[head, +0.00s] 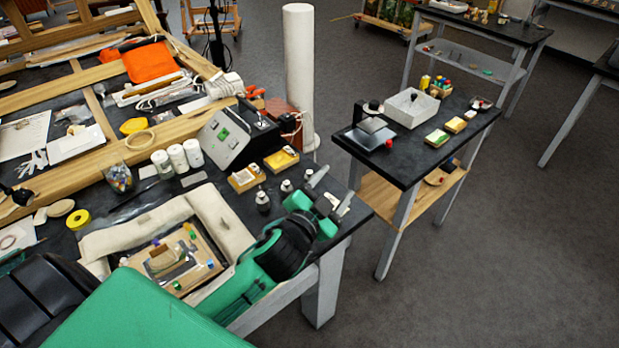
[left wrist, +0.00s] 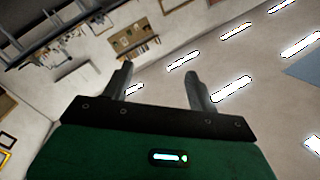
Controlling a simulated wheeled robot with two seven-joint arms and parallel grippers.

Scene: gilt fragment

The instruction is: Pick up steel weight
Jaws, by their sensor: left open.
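Small steel weights stand on the dark bench top near its right corner: a larger one (head: 262,201) and a smaller one (head: 286,188). Another small metal piece (head: 308,175) shows just behind my gripper, partly hidden. My left gripper (head: 332,190) is just right of the weights, over the bench corner, apart from the two clear ones. Its fingers are spread with nothing between them. In the left wrist view the open left gripper (left wrist: 159,82) points toward a wall and bright ceiling lights; no weight shows there. My right gripper is not in view.
A padded frame with a wooden board (head: 160,260) lies beside my left arm. Yellow trays (head: 281,159), a grey instrument box (head: 224,136) and white jars (head: 177,158) stand behind the weights. A white column (head: 299,80) rises behind the bench. A separate side table (head: 440,160) stands to the right.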

